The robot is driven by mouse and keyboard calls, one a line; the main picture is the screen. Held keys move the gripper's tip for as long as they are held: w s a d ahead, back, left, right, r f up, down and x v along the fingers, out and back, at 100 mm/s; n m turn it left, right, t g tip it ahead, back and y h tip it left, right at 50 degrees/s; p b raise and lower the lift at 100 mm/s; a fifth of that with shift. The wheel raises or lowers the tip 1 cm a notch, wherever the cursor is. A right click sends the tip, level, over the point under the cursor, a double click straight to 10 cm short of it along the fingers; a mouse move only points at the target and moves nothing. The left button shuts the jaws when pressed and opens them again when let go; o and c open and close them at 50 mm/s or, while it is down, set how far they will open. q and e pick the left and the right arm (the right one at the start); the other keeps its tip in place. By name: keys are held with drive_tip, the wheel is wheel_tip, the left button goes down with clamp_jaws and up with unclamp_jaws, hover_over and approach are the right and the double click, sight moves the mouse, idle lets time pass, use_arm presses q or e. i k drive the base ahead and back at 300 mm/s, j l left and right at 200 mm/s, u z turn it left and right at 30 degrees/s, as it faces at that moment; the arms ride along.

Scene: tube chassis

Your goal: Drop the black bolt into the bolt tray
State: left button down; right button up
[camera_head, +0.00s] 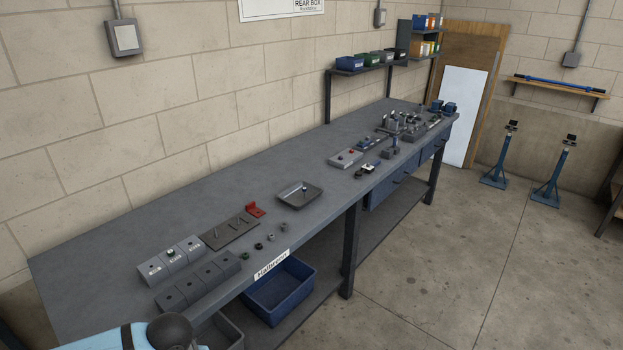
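A shallow grey metal tray (297,205) sits on the workbench, left of its middle; it looks like the bolt tray. A small upright item (305,189) with a light top and a dark lower part stands in it; I cannot tell whether it is a bolt. Several small dark round pieces, such as a black one (258,246), lie in a row along the front edge. I cannot tell which piece is the black bolt. Part of my light blue arm shows at the bottom left, but neither gripper is in view.
Grey blocks with holes (198,281) and a dark plate with pegs (230,233) and a red bracket (255,210) lie left of the tray. A blue bin (280,290) is below the bench. Tools crowd the bench's far end. Bare bench top surrounds the tray.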

sight(296, 197)
drive_tip(key=i+z, duration=0.15)
drive_tip(key=i, duration=0.4)
drive_tip(key=i+z, duration=0.15)
drive_tip(key=i, duration=0.4)
drive_tip(key=i+z, duration=0.15)
drive_tip(key=i, duration=0.4)
drive_tip(key=i+j+z, duration=0.15)
drive_tip(key=i, duration=0.4)
drive_tip(key=j, duration=0.1)
